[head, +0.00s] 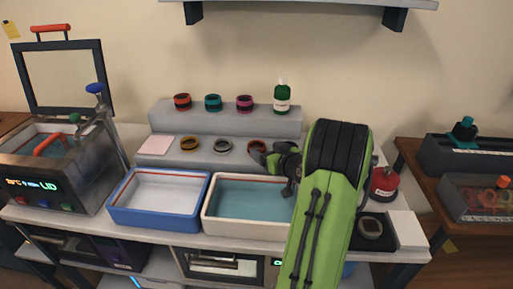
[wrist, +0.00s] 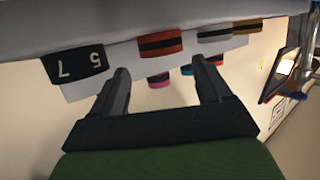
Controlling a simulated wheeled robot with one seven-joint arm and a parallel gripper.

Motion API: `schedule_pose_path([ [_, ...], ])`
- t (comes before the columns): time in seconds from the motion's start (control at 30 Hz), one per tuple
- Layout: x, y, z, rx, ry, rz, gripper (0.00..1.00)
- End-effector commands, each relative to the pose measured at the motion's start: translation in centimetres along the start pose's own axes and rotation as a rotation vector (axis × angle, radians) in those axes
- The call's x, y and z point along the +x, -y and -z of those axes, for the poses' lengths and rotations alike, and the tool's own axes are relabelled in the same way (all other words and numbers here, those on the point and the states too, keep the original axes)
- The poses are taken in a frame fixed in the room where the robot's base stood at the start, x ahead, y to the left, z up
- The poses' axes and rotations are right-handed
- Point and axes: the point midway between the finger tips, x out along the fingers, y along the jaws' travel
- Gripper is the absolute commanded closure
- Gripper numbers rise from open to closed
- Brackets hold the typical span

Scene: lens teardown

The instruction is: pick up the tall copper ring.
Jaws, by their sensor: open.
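The copper ring (head: 257,146) sits on the lower step of the grey stepped stand, at the right end of the front row. It is partly behind my gripper in the head view. In the wrist view, which looks upside down, it is an orange ring with a dark band (wrist: 160,44), seen beyond and between the fingertips. My gripper (wrist: 160,65) is open, with nothing between its fingers. In the head view my gripper (head: 275,162) is just in front of the stand, close to the ring. I cannot tell whether they touch.
A silver ring (head: 223,146) and a gold ring (head: 188,143) stand left of it. Red (head: 182,101), teal (head: 212,102) and magenta (head: 244,103) rings and a green bottle (head: 282,98) stand on the upper step. A black numbered cylinder (wrist: 73,62) stands beside the copper ring.

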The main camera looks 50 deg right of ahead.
Motion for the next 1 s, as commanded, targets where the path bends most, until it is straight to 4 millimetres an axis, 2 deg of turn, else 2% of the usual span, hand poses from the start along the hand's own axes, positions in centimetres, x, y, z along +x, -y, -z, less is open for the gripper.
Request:
schedule_pose_path([
  [0.3,5.1,0.2,0.0,-0.002,-0.001,0.002,0.23],
  [0.4,5.8,0.2,0.0,0.001,-0.001,0.0,0.23],
  [0.57,5.8,0.1,0.0,0.001,0.0,-0.001,0.23],
  [0.67,5.8,0.1,0.0,0.001,0.0,0.0,0.35],
  [0.87,5.7,0.1,0.0,0.0,0.0,0.0,0.65],
  [0.9,5.7,0.1,0.0,0.0,-0.001,0.0,0.69],
  [1.0,5.7,0.1,0.0,0.0,-0.001,0.0,0.69],
])
